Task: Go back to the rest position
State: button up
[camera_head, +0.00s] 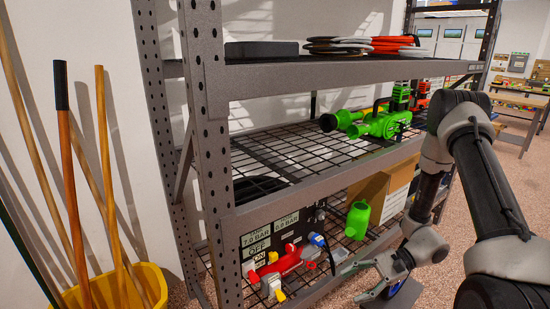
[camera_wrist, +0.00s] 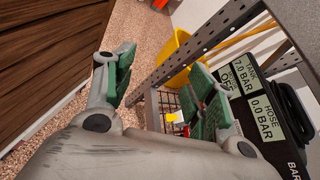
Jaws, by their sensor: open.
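My gripper (camera_head: 358,280) is low in front of the shelf rack's lower right part in the head view, with its fingers towards the rack. In the wrist view my gripper (camera_wrist: 163,75) has its two green-padded fingers spread apart. Nothing is between them. The steel shelf rack (camera_head: 217,180) stands to the left of my arm. Its perforated post (camera_wrist: 200,45) crosses behind the fingers in the wrist view. A panel with pressure displays (camera_head: 268,232) sits on the bottom shelf; it also shows close beside the right finger in the wrist view (camera_wrist: 240,85).
A red tool (camera_head: 280,265) and a green container (camera_head: 357,220) are on the bottom shelf, near a cardboard box (camera_head: 382,192). A green blower (camera_head: 385,125) lies on the middle shelf. A yellow bucket (camera_head: 152,285) holds poles at left. Brown wooden boards (camera_wrist: 45,60) fill the wrist view's left.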

jog(key=s+d+r+n+h, duration=0.4)
jog(key=d+r+h, duration=0.25)
jog(key=r, duration=0.55)
jog(key=s+d+r+n+h, duration=0.45)
jog(key=d+r, duration=0.25)
jog(key=r, duration=0.5)
jog(key=s+r+n+t+h, duration=0.2)
jog(key=r+t, duration=0.5)
jog(key=r, duration=0.6)
jog(key=shift+s+d+n, duration=0.3)
jog(key=shift+s+n, duration=0.25)
jog(key=shift+s, duration=0.4)
